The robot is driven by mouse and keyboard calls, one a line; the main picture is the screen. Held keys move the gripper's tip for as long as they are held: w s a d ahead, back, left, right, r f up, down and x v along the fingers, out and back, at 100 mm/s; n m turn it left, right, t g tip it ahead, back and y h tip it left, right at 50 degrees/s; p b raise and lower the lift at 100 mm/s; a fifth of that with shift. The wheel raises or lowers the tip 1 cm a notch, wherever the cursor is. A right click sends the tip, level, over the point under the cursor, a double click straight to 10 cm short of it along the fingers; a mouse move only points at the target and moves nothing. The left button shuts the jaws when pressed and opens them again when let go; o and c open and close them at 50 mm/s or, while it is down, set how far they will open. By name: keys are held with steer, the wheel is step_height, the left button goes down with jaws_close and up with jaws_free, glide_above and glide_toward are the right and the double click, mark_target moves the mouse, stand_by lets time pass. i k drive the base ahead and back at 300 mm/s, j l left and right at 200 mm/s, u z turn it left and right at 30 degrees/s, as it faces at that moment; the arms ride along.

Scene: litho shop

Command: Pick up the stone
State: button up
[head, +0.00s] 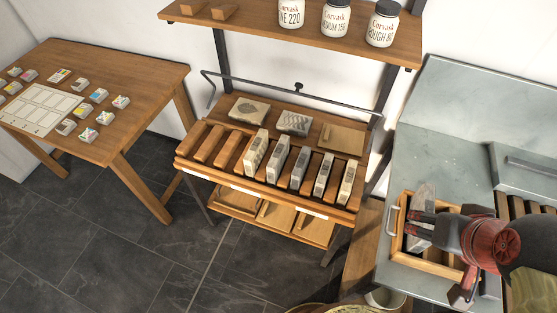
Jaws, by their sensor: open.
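A pale grey stone (424,193) stands at the left end of a wooden tray (398,213) on the grey counter at the right. My gripper (419,226) is over this tray, with its dark fingers across the stone. The gripper is open; I cannot tell whether its fingers touch the stone. My gripper and arm hide the stone's middle and much of the tray. Several other grey stones (277,160) stand upright in slots of a wooden rack (195,165) in the middle. Two flat patterned stones (295,122) lie on the board behind them.
A metal handle (392,221) sticks out at the tray's left side. The grey counter (435,130) is clear behind the tray. A shelf (262,24) holds labelled jars (336,18). A wooden table (125,72) with small cards or blocks stands at the left. Dark tiled floor (120,240) lies open.

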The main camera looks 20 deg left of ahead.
mark_target(275, 166)
steer(key=j+z, duration=0.15)
steer(key=j, duration=0.55)
steer(key=k+j+z, duration=0.15)
steer(key=j, duration=0.6)
steer(key=i+j+z, duration=0.1)
steer(key=i+j, duration=0.25)
steer(key=j, duration=0.2)
steer(key=i+j+z, duration=0.15)
steer(key=j, duration=0.15)
